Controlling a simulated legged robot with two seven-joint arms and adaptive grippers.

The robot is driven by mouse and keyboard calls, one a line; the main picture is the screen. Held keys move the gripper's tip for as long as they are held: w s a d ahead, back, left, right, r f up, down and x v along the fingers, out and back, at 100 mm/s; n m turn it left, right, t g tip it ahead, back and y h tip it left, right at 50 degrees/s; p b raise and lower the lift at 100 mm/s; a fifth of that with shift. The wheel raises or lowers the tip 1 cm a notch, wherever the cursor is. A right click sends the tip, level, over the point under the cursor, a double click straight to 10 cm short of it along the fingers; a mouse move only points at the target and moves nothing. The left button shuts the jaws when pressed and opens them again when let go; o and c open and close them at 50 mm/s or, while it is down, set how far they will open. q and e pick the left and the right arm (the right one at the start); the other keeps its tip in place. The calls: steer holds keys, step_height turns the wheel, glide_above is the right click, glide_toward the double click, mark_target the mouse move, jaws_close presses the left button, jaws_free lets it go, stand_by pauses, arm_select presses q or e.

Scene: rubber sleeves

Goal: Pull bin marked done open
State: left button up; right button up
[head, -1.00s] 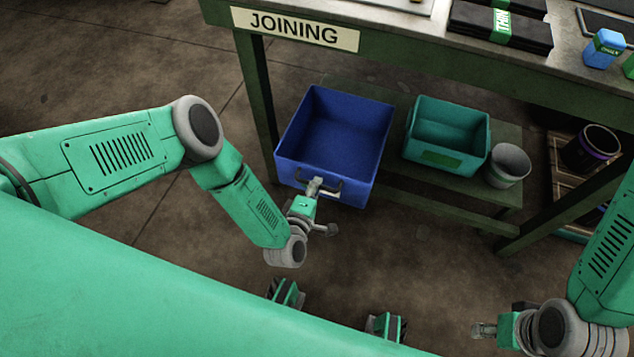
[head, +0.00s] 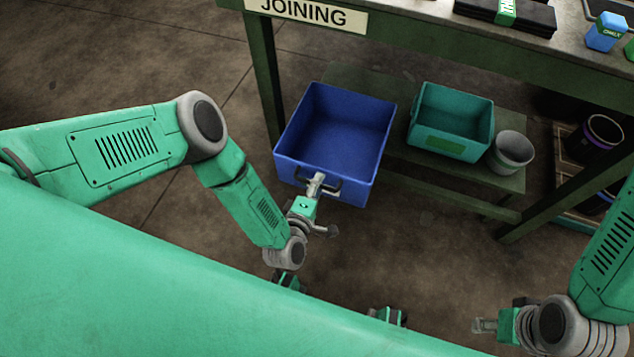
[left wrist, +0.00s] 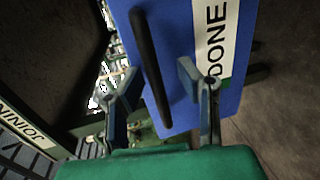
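The blue bin (head: 335,130) juts out from the low shelf towards me. Its front carries a white label reading DONE (left wrist: 215,40) in the left wrist view. A dark bar handle (left wrist: 152,70) stands off that front. My left gripper (head: 317,183) is at the handle. In the left wrist view its two fingers (left wrist: 157,95) stand apart, one on each side of the bar, with gaps visible. Firm contact cannot be made out. My right gripper (head: 484,325) is low at the right, away from the bin, too small to read.
A teal bin (head: 450,120) and a grey bucket (head: 512,150) stand on the low shelf (head: 415,160) right of the blue bin. The bench above has a JOINING sign (head: 305,13) and a green leg (head: 268,90). The floor (head: 410,250) in front is clear.

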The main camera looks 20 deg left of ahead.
arm_select(q)
steer(key=shift+s, duration=0.1)
steer(key=v, duration=1.1)
steer(key=shift+s, duration=0.3)
steer(key=shift+r, duration=0.1)
steer(key=s+a+r+m+g+p, duration=0.4)
steer(key=s+a+r+m+g, duration=0.2)
steer(key=r+m, duration=0.3)
steer(key=s+a+r+m+g+p, duration=0.4)
steer(key=s+a+r+m+g, duration=0.2)
steer(key=a+r+m+g, duration=0.2)
steer(key=shift+s+r+m+g+y, duration=0.2)
steer(key=shift+r+m+g+y, duration=0.15)
steer(key=shift+m+g, duration=0.2)
